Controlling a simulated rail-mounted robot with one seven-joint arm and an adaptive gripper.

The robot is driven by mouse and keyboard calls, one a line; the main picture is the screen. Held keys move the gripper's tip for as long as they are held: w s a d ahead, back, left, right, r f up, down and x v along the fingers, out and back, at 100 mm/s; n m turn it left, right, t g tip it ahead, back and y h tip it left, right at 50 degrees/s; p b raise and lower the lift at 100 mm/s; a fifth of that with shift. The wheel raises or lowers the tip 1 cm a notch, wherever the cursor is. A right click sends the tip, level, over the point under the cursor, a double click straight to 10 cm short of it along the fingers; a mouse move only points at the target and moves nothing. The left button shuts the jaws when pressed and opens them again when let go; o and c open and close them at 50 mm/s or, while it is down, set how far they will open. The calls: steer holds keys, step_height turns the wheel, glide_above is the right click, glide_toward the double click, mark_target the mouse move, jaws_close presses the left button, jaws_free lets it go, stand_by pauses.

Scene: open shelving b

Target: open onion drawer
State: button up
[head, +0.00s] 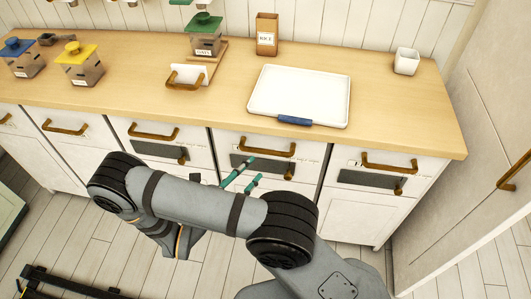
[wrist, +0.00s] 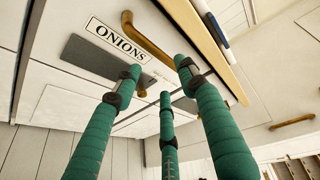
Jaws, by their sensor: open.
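The onion drawer (wrist: 85,13) has a white front with an "ONIONS" label (wrist: 115,39) and a curved brown handle (wrist: 150,42) in the wrist view. In the head view it appears to be the drawer below the tray, with its handle (head: 268,147) facing me. Its front looks flush with the cabinet, so it appears shut. My gripper (wrist: 162,77) has green fingers, spread open and empty. In the wrist view the fingertips are close to the handle, but I see no grip on it. In the head view my gripper (head: 252,171) is just below the handle, partly hidden by my arm.
A white tray (head: 300,92) with a blue handle lies on the wooden counter (head: 400,110). A neighbouring drawer handle (head: 389,163) is to the right, another (head: 153,131) to the left. Below the handles are dark panels (head: 372,180). A tall white cabinet (head: 490,130) stands at right.

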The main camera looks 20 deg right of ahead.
mark_target(266, 153)
steer(key=shift+n, duration=0.3)
steer(key=p+x, duration=0.1)
steer(key=x, duration=0.9)
steer(key=shift+d+f+p, duration=0.15)
steer(key=shift+f+p, duration=0.05)
steer(key=shift+p, duration=0.1)
steer(key=shift+c, duration=0.5)
jaws_close()
